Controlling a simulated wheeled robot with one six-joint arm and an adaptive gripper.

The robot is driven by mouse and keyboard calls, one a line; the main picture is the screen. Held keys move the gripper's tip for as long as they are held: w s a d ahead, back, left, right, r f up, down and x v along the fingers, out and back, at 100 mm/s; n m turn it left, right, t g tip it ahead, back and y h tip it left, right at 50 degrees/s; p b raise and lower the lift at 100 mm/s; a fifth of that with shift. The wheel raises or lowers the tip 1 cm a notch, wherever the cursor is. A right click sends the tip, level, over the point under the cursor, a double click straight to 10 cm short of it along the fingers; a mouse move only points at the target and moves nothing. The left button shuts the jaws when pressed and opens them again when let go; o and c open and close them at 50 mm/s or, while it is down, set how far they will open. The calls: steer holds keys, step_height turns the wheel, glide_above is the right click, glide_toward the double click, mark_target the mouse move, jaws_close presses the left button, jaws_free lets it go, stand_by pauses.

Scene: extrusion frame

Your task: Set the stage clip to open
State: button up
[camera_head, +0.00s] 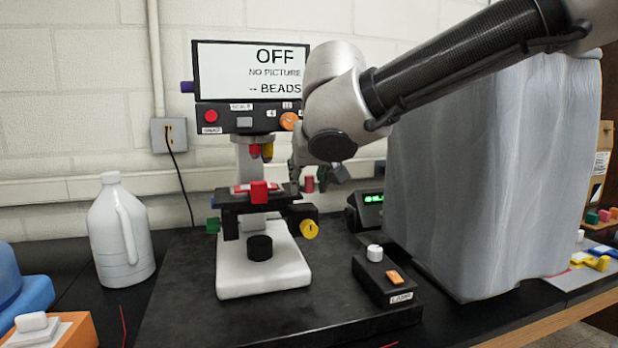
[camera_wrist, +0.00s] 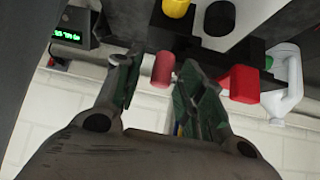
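The microscope (camera_head: 262,272) stands on a black base, with its dark stage (camera_head: 238,207) at mid height. A bright red block (camera_head: 259,191) sits at the front of the stage; it also shows in the wrist view (camera_wrist: 241,84). A pinkish-red cylindrical knob (camera_head: 309,185) is right of the stage; in the wrist view it (camera_wrist: 163,69) appears between my fingertips. Which red part is the stage clip I cannot tell for sure. My gripper (camera_head: 317,178) is beside the stage's right side. In the wrist view my gripper (camera_wrist: 157,71) has its fingers apart, with no visible grip on the knob.
A screen (camera_head: 235,72) reading OFF stands behind. A yellow knob (camera_head: 309,229) is below the stage. A lamp control box (camera_head: 386,282) is front right. A large grey covered object (camera_head: 490,180) stands right, a white jug (camera_head: 121,235) left. A green-lit display (camera_head: 372,198) is behind.

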steer(key=v, duration=1.2)
steer(key=s+d+f+n+g, duration=0.4)
steer(key=d+f+n, duration=0.3)
steer(key=d+f, duration=0.55)
steer(key=s+d+f+m, duration=0.2)
steer(key=d+m, duration=0.1)
steer(key=d, duration=0.4)
steer(key=s+d+f+m+h, duration=0.1)
steer(key=s+d+f+m, duration=0.1)
steer(key=d, duration=0.5)
steer(key=s+d+f+m, duration=0.2)
steer(key=s+d+m, duration=0.1)
steer(key=d, duration=0.5)
steer(key=shift+f+m+h, duration=0.2)
steer(key=shift+m+h, duration=0.2)
steer(key=shift+m, duration=0.2)
